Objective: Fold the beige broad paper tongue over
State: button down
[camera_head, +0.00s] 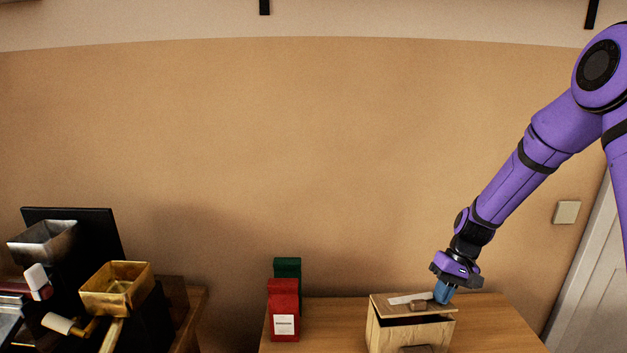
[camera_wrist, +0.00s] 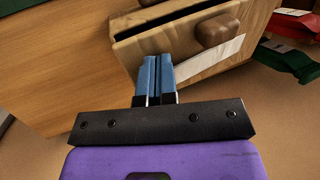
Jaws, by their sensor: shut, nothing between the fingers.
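A pale, flat strip (camera_head: 408,298) lies along the top of the wooden box (camera_head: 385,334); it also shows in the wrist view (camera_wrist: 207,61), running beside a brown rounded knob (camera_wrist: 218,30). It is the only paper-like tongue I can make out, and I cannot tell for sure that it is the beige one. My gripper (camera_head: 441,294) points down at the right end of the box top, by the strip's right end. In the wrist view its blue fingers (camera_wrist: 158,63) are shut together with nothing between them, close to the wood. I cannot tell whether they touch it.
A red bag (camera_head: 284,310) and a green bag (camera_head: 287,267) stand left of the box. The wooden table (camera_head: 492,325) is clear to the right. At far left are a brass hopper (camera_head: 116,288), a grey hopper (camera_head: 43,242) and a black panel (camera_head: 90,228).

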jog(key=shift+s+f, duration=0.15)
jog(key=shift+f, duration=0.35)
jog(key=shift+w+r, duration=0.2)
jog(key=shift+r, duration=0.4)
jog(key=shift+w+r, duration=0.2)
jog(key=shift+r, duration=0.35)
jog(key=shift+r, duration=3)
